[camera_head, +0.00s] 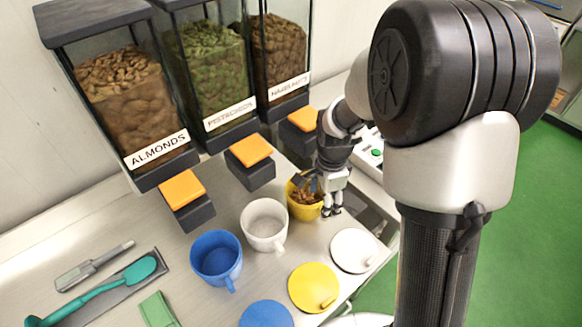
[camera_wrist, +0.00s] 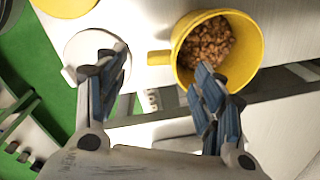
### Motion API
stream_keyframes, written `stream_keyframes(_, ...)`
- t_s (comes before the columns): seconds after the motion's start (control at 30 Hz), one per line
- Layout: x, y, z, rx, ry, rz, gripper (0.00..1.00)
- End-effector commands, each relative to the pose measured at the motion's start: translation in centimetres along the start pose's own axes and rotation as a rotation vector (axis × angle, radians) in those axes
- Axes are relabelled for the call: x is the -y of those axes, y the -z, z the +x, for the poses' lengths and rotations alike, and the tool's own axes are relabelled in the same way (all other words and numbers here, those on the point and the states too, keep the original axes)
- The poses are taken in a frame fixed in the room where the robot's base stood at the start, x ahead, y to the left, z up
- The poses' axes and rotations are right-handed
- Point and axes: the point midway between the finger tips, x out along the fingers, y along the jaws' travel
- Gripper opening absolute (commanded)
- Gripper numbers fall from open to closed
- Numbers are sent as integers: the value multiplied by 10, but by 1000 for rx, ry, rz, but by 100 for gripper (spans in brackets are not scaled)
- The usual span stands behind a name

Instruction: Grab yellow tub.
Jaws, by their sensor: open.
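The yellow tub (camera_head: 293,207) is a cup with a handle and brown nut pieces inside. It stands upright on the steel counter below the dispensers, at the right end of a row of tubs. In the wrist view the yellow tub (camera_wrist: 178,52) is at upper right, with its handle pointing left. My gripper (camera_head: 332,208) is at the tub's right side in the head view and partly covers it. In the wrist view my gripper (camera_wrist: 155,75) has its fingers spread. The handle shows between them, and the right finger overlaps the tub's near rim. Contact cannot be told.
A white tub (camera_head: 264,222) and a blue tub (camera_head: 215,258) stand to the left. White (camera_head: 352,252), yellow (camera_head: 312,285) and blue (camera_head: 266,316) lids lie in front. Nut dispensers with orange-topped levers (camera_head: 249,150) stand behind. A teal spoon (camera_head: 139,270) lies at left.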

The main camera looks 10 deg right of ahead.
Motion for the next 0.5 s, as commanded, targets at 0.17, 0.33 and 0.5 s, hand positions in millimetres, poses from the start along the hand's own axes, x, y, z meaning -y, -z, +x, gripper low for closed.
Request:
stream_keyframes(0.17, 1, -1, 19, 1, -4, 13, 63)
stream_keyframes(0.33, 2, -3, 33, 1, -3, 11, 63)
stream_keyframes(0.5, 5, -10, 55, 1, -5, 10, 63)
